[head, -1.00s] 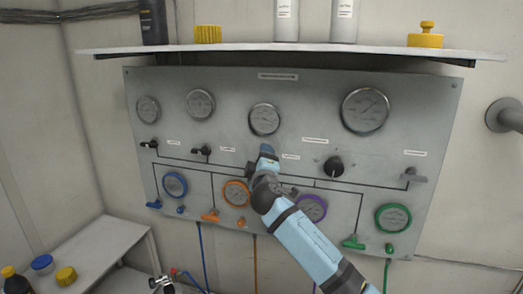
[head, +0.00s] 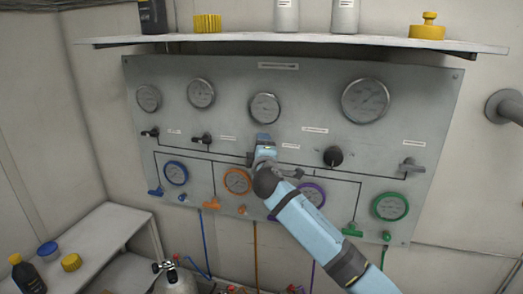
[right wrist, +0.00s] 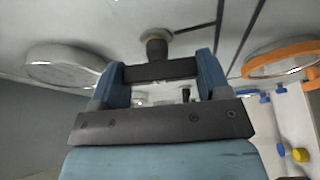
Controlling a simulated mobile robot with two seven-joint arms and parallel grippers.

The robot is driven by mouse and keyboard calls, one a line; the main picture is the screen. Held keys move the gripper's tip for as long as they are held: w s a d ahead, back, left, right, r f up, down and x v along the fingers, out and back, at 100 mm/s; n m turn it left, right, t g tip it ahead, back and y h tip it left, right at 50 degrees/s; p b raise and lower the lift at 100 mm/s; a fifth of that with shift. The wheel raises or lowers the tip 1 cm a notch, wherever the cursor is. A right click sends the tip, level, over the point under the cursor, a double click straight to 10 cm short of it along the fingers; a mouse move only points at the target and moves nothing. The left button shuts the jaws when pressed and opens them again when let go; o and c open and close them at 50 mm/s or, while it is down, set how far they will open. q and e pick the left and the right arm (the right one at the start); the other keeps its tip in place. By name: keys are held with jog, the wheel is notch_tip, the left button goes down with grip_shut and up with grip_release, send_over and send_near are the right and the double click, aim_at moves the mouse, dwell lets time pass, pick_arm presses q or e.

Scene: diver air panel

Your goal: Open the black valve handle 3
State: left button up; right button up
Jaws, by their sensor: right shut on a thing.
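The grey panel (head: 400,130) carries a row of small black valve handles; handle 1 (head: 150,132) and handle 2 (head: 202,139) show at the left, each roughly sideways. My right gripper (head: 263,140) is at the third position, below the middle gauge, and hides most of handle 3 in the head view. In the right wrist view black valve handle 3 (right wrist: 147,70) lies crosswise between the two blue fingers, with its dark stem (right wrist: 157,46) behind it at the panel. My right gripper is shut on this handle. My left gripper is not in view.
A black round knob (head: 333,157) and a grey lever (head: 411,166) sit right of my gripper. Coloured gauges, including an orange-ringed one (head: 237,181), and coloured valves lie below. A shelf (head: 300,43) overhangs the panel. A table (head: 95,235) stands lower left.

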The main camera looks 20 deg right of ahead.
jog(key=o, duration=0.7)
jog(key=shift+o, duration=1.1)
jog(key=b+v, duration=0.3)
jog(key=v, duration=1)
jog(key=shift+s+b, duration=0.3)
jog(key=shift+s, duration=0.1)
jog(key=shift+f, duration=0.2)
